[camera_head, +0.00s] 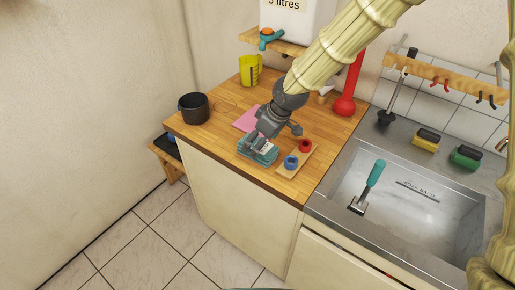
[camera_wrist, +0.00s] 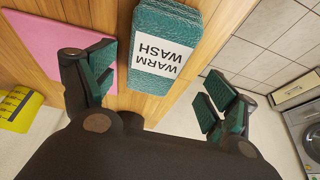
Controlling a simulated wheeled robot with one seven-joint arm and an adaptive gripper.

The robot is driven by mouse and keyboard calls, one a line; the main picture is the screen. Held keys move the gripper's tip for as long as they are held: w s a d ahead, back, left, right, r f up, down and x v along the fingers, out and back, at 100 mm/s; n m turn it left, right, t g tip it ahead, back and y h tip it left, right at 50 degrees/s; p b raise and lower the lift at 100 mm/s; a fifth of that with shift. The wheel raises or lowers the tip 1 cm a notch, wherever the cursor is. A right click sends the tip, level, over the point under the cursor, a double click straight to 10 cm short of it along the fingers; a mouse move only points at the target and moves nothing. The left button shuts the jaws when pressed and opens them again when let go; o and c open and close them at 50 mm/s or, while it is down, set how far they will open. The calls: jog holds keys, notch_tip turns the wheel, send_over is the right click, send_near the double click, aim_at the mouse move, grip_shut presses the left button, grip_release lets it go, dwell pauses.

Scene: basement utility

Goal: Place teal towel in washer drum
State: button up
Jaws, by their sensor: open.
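The teal towel (camera_head: 258,149) lies folded on the wooden counter near its front edge. In the wrist view the towel (camera_wrist: 170,20) carries a white "WARM WASH" label and lies between and beyond my fingers. My gripper (camera_head: 266,138) is over the towel in the head view, with its fingers apart. In the wrist view my gripper (camera_wrist: 155,85) is wide open and nothing is held in it. Part of a front-loading washer (camera_wrist: 308,135) with a round door shows at the right edge of the wrist view. Its drum inside cannot be made out.
A pink cloth (camera_head: 246,118) lies behind the towel. A board with a red and a blue ring (camera_head: 291,162) stands close to its right. A black pot (camera_head: 194,108), yellow jug (camera_head: 250,70) and red plunger (camera_head: 345,105) stand on the counter. The sink (camera_head: 400,215) is right.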

jog(key=x, duration=0.2)
jog(key=p+x, duration=0.1)
jog(key=shift+w+d+f, duration=0.15)
jog(key=shift+w+d, duration=0.1)
jog(key=shift+w+a+f, duration=0.1)
jog(key=shift+a+f, duration=0.1)
jog(key=shift+f, duration=0.45)
jog(key=c, duration=1.3)
jog(key=shift+r, duration=0.1)
jog(key=shift+w+r, duration=0.1)
jog(key=shift+r, duration=0.35)
jog(key=shift+s+r+b, duration=0.3)
jog(key=shift+r+b, duration=0.15)
jog(key=shift+r, duration=0.15)
jog(key=shift+s+r+b, duration=0.3)
jog(key=shift+r+b, duration=0.1)
jog(key=shift+r, duration=0.2)
jog(key=shift+s+a+r+b, duration=0.3)
jog(key=shift+s+b, duration=0.3)
jog(key=shift+s, duration=1.9)
jog(key=shift+s+a+r+b, duration=0.25)
jog(key=shift+s+b, duration=0.35)
jog(key=shift+s, duration=1.95)
jog(key=shift+s+a+r+b, duration=0.2)
jog(key=shift+s+a+b, duration=0.3)
jog(key=shift+s, duration=2)
